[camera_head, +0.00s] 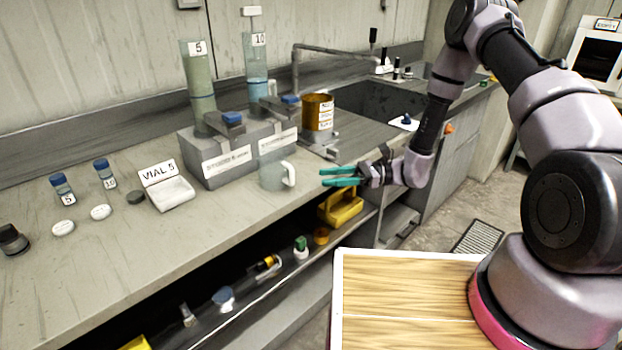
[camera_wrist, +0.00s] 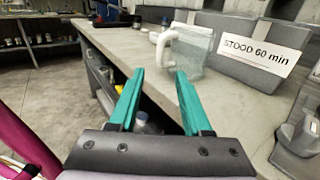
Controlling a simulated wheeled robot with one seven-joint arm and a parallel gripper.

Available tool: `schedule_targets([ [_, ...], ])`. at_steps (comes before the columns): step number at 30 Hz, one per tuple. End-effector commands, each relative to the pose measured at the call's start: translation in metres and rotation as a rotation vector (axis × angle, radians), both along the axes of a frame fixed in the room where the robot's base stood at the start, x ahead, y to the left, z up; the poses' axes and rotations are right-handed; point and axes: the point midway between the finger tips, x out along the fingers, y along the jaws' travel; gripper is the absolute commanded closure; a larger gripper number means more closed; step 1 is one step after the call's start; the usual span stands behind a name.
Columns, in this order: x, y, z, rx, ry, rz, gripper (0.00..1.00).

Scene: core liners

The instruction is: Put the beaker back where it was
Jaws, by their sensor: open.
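The beaker (camera_head: 272,177) is a clear glass vessel with a white handle on its right side. It stands upright on the counter (camera_head: 90,262) near the front edge, in front of a grey block stand. My gripper (camera_head: 340,176) is open and empty, its teal fingers pointing left at the handle from a short distance to the right. In the wrist view the beaker (camera_wrist: 193,48) is ahead, beyond my open fingers (camera_wrist: 160,95), with its handle toward me. I see no contact between fingers and handle.
The grey stand (camera_head: 240,152) behind the beaker holds tall cylinders labelled 5 (camera_head: 199,80) and 10 (camera_head: 256,65). An amber jar (camera_head: 317,115) stands behind right. A shelf below holds a yellow item (camera_head: 341,207).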

Motion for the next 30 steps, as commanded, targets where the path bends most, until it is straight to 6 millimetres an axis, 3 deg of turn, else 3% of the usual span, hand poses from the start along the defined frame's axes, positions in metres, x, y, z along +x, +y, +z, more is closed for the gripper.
schedule_targets([
  [6, 0.008, -0.032, 0.0, 0.001, -0.001, -0.003, 0.51],
  [16, 0.009, -0.041, 0.009, -0.011, -0.024, 0.015, 0.51],
  [20, 0.008, -0.049, 0.041, -0.064, -0.117, 0.078, 0.51],
  [30, -0.018, -0.094, 0.156, -0.347, -0.506, 0.296, 0.51],
])
